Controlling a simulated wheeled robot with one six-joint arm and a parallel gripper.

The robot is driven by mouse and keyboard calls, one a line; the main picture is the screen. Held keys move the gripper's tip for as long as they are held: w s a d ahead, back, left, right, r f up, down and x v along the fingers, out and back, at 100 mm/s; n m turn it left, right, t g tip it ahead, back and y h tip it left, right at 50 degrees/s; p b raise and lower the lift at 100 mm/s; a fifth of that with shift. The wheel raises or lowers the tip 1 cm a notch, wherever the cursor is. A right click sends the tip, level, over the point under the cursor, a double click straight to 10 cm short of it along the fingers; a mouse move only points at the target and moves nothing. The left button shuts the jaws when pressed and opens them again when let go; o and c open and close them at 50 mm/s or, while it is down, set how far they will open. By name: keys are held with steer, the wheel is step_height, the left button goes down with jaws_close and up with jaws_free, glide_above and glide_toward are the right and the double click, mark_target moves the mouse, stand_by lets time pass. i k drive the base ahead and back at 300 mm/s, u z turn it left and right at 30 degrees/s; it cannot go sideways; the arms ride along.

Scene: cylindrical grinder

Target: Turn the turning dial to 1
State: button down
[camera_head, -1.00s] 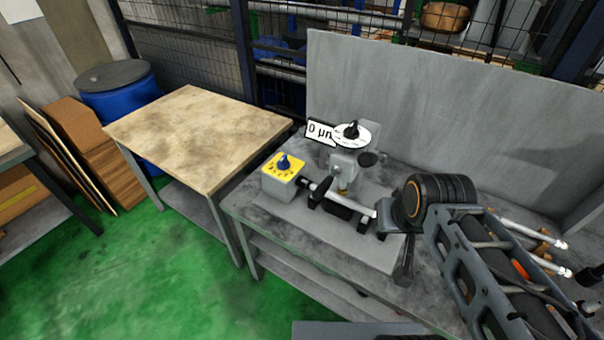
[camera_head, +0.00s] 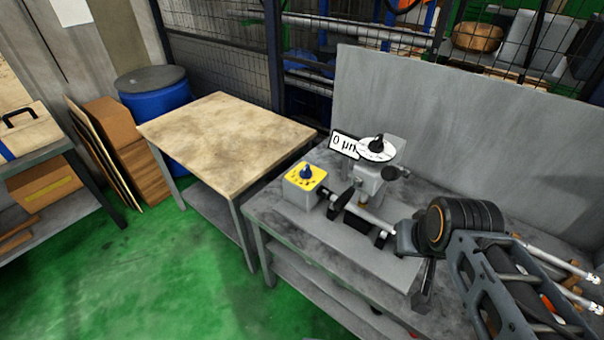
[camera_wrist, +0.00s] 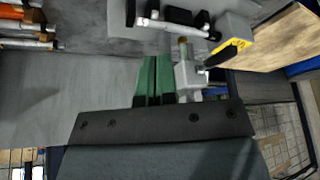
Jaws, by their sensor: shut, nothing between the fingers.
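The dial's face is not visible there. In the head view my fingertips cannot be made out.
The machine stands on a grey bench (camera_head: 268,212) with a tall back panel (camera_head: 440,130). White rods (camera_head: 570,265) lie at right. A bare wooden-topped table (camera_head: 225,135) is at left, with a blue barrel (camera_head: 158,105) behind it. Green floor in front is clear.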

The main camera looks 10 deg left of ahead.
mark_target(306, 172)
steer(key=u, duration=0.1)
steer(key=k, duration=0.8)
steer(key=u, duration=1.65)
steer(key=i, duration=1.2)
steer(key=z, duration=0.95)
steer(key=i, duration=0.8)
steer(key=z, duration=0.85)
